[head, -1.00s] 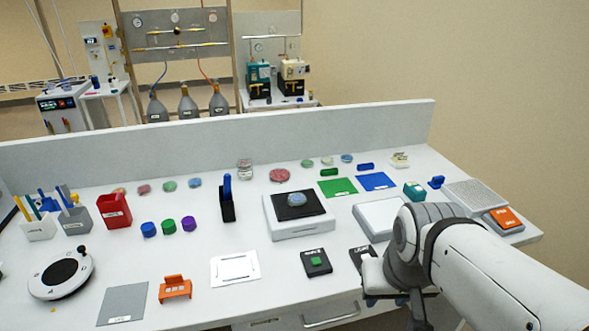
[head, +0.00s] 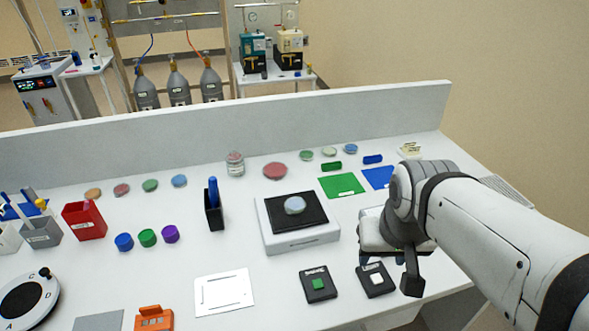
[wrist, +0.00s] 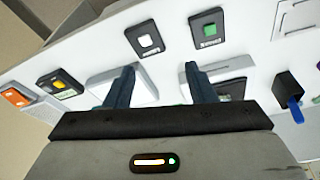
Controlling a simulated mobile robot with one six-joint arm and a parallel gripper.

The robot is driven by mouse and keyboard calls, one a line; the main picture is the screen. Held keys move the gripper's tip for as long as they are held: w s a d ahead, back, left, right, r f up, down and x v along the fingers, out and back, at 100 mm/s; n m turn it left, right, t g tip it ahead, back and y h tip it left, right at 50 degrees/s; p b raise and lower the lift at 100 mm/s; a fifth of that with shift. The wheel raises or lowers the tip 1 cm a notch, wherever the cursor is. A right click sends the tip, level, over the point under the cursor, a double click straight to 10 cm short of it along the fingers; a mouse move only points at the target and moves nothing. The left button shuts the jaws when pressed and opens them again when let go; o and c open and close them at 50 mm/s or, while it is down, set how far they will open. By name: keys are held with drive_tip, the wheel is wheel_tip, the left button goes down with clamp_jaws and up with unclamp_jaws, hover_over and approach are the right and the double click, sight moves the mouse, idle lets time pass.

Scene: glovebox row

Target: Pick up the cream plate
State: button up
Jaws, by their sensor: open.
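Several small round plates lie along the back of the bench. A pale, creamy one (head: 328,152) lies between a green plate (head: 306,155) and a blue plate (head: 350,149) at the back right; it looks the closest to cream, though its tint is faint. A tan-orange plate (head: 92,193) lies at the far left. My gripper (head: 395,258) is over the front right of the bench, well apart from the plates. In the wrist view its two fingers (wrist: 162,84) are spread with nothing between them. No cream plate can be made out in the wrist view.
A scale (head: 300,243) with a blue dish on its black top stands mid-bench. A black holder (head: 214,212) with a blue item stands left of it. Green (head: 341,185) and blue (head: 379,177) mats lie before the back-right plates. A low wall (head: 220,133) runs behind.

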drive_tip(key=o, duration=0.3)
drive_tip(key=w, duration=0.1)
drive_tip(key=w+a, duration=0.1)
drive_tip(key=w, duration=0.3)
drive_tip(key=shift+w+a+r, duration=0.15)
drive_tip(key=shift+w+a, duration=0.05)
drive_tip(key=shift+a, duration=0.05)
drive_tip(key=o, duration=0.3)
drive_tip(key=w+a+m, duration=0.1)
drive_tip(key=w+a, duration=0.3)
drive_tip(key=w, duration=0.3)
drive_tip(key=shift+w+a+f+t+h+b, duration=0.25)
drive_tip(key=shift+f+t+h+b, duration=0.05)
drive_tip(key=shift+f+b, duration=0.1)
drive_tip(key=m, duration=0.1)
approach(295, 205)
drive_tip(key=shift+w+a+f+t, duration=0.15)
drive_tip(key=shift+f+t, duration=0.25)
drive_tip(key=shift+f, duration=0.3)
drive_tip(key=shift+p+x, duration=0.55)
drive_tip(key=shift+x, duration=2.95)
